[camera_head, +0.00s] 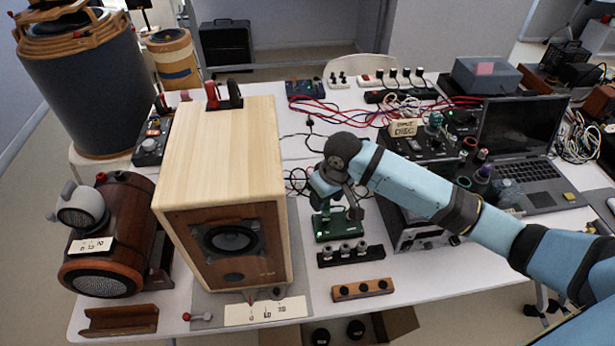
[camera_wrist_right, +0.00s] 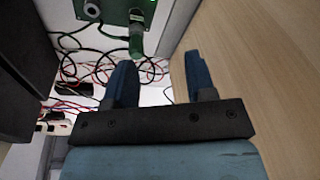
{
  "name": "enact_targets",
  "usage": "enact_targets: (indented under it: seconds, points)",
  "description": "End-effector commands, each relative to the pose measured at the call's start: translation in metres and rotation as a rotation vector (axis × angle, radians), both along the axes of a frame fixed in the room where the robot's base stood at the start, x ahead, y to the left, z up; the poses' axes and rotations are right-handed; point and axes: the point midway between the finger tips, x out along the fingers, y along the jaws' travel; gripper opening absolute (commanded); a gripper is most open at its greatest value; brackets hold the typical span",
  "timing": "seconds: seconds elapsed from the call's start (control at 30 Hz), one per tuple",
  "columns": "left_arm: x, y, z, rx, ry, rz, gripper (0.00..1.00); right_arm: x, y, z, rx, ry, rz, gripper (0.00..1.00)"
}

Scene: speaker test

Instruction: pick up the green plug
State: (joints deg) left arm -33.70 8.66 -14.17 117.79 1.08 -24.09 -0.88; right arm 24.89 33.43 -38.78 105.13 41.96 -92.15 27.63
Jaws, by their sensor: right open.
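The green plug (camera_wrist_right: 137,42) stands on a green box in the right wrist view, just beyond the tip of my right gripper's left finger. The green box (camera_wrist_right: 105,10) also shows in the head view (camera_head: 332,228), on the table right of the wooden speaker. My right gripper (camera_wrist_right: 160,68) is open, with nothing visible between its two blue fingers. In the head view my right gripper (camera_head: 337,194) is low over the green box and hides much of its top; I cannot clearly make out the plug there. My left gripper is out of view.
The tall wooden speaker (camera_head: 228,150) stands close left of my right gripper. A black strip with knobs (camera_head: 350,257) and a wooden block (camera_head: 362,290) lie in front. Stacked equipment (camera_head: 430,150) and a laptop (camera_head: 520,140) stand right. Loose cables lie behind.

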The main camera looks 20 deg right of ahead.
Motion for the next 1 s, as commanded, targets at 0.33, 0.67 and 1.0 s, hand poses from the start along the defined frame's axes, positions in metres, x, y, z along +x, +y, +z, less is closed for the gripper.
enact_targets:
  seconds: [0.33, 0.67, 1.0]
  points:
    - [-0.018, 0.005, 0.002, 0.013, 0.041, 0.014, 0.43, 0.022, -0.048, 0.043, -0.114, 0.145, -0.107, 0.50]
    - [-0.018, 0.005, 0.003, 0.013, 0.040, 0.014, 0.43, 0.022, -0.046, -0.019, -0.112, 0.141, -0.105, 0.50]
    - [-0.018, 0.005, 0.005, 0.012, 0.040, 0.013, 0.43, 0.025, -0.042, -0.048, -0.111, 0.140, -0.104, 0.50]
